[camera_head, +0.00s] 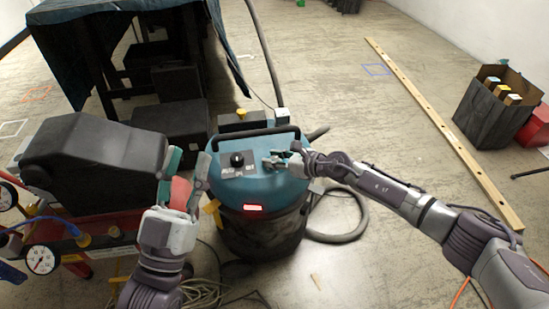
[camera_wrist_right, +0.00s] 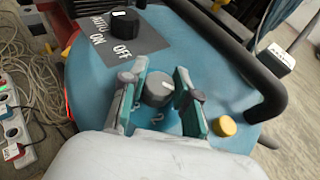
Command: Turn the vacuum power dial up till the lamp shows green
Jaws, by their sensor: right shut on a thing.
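The teal vacuum (camera_head: 230,190) stands on the floor in the middle of the head view. A lamp (camera_head: 252,208) on its front glows red. My right gripper (camera_head: 279,160) is at the vacuum's top. In the right wrist view its fingers (camera_wrist_right: 158,98) are shut on a round grey dial (camera_wrist_right: 158,88), with a white mark on its top. The dial is mostly hidden in the head view. A black switch knob (camera_head: 237,160) sits beside it, on a plate marked AUTO, ON and OFF (camera_wrist_right: 125,45). My left gripper (camera_head: 184,178) is open and empty, left of the vacuum.
A black handle (camera_head: 256,133) arches behind the controls. A yellow button (camera_wrist_right: 226,125) sits close to the right gripper's fingers. A dark case (camera_head: 95,150) and pressure gauges (camera_head: 42,259) stand at left. A hose (camera_head: 350,236) curls at right. A wooden beam (camera_head: 440,125) lies beyond.

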